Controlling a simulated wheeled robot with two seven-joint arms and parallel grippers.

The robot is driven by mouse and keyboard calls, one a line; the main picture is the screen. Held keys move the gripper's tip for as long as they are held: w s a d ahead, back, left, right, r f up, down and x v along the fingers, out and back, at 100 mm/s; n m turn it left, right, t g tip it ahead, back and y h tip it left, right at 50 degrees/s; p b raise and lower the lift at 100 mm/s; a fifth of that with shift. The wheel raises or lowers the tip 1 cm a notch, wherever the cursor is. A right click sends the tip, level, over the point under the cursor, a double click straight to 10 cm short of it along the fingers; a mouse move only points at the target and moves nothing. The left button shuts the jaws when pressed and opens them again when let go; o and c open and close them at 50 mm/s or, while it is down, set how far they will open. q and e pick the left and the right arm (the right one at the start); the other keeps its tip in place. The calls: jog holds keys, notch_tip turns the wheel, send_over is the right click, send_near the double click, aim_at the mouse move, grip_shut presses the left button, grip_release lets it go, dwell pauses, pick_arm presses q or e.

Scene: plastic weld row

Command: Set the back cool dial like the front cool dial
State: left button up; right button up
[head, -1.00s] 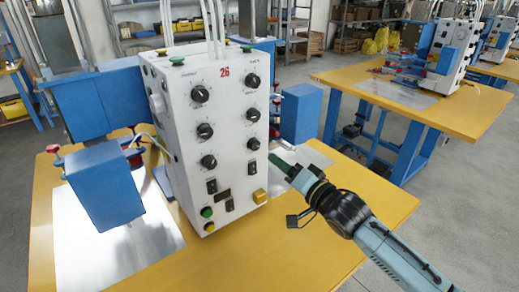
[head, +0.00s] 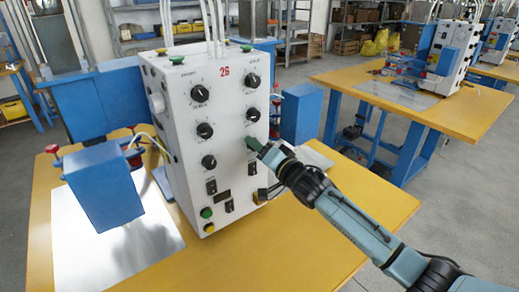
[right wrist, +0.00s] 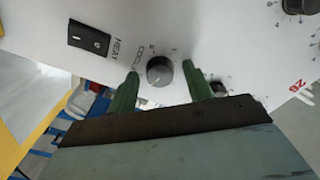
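A white control box (head: 228,165) carries two columns of black dials. My right gripper (head: 250,143) is at the lowest dial of the right column and mostly hides it in the head view. In the right wrist view this dial (right wrist: 160,71), with "COOL" printed beside it, sits between the two green fingers of the gripper (right wrist: 160,72). The fingers are open, with a gap on each side of the dial. The lowest dial of the left column (head: 209,161) is in the same row; its pointer is too small to read. My left gripper is not in view.
Above the right gripper is another dial (head: 253,114); below are rocker switches (head: 229,206) and buttons (head: 207,212). Blue blocks (head: 104,185) flank the box on the yellow table (head: 290,235). The table's front right is clear.

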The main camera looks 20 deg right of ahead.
jog(key=c, duration=0.9)
jog(key=shift+c, duration=0.2)
jog(key=shift+n, duration=0.3)
jog(key=shift+n+p, duration=3.05)
jog(key=shift+n, duration=4.65)
jog(key=o, duration=1)
jog(key=shift+c, duration=0.2)
